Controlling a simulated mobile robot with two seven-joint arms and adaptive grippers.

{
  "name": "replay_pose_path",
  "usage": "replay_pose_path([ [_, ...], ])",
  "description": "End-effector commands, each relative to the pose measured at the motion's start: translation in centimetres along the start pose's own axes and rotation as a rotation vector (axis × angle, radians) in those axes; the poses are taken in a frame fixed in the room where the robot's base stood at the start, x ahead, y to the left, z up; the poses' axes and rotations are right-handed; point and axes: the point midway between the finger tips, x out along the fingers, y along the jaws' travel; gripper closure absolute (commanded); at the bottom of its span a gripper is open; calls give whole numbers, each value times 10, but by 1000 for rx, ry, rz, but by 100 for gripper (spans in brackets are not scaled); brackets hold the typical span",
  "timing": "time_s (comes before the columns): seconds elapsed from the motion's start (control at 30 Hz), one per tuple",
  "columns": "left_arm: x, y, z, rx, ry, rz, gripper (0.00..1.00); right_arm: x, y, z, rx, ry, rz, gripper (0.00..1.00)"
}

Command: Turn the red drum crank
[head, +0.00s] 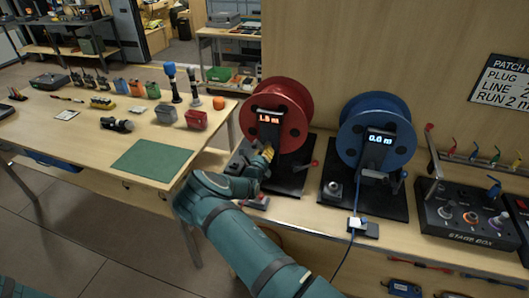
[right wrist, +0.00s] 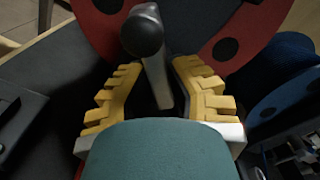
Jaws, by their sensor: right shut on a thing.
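The red drum (right wrist: 245,30) fills the background there. The head view hides most of the crank behind the gripper. My left gripper is not in view.
A red-tipped lever (head: 313,163) is right of the red drum. The blue drum (head: 375,128) with a 0.0 m display stands farther right, then a stage box (head: 465,222). A table with a green mat (head: 152,159) and several small devices is at left.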

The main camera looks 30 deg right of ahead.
Motion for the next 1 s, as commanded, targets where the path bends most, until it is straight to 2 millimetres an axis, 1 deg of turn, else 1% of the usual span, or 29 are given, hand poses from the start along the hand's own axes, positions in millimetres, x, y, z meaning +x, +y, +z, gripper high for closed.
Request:
replay_pose_path([
  [0.17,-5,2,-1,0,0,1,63,2,-2,1,102,1,-4,100],
  [0.4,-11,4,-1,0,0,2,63,2,-2,1,306,1,-3,100],
  [0.77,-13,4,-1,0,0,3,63,1,-2,0,458,0,-3,100],
  [1.0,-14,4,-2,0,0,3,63,2,-2,0,616,-1,-4,100],
])
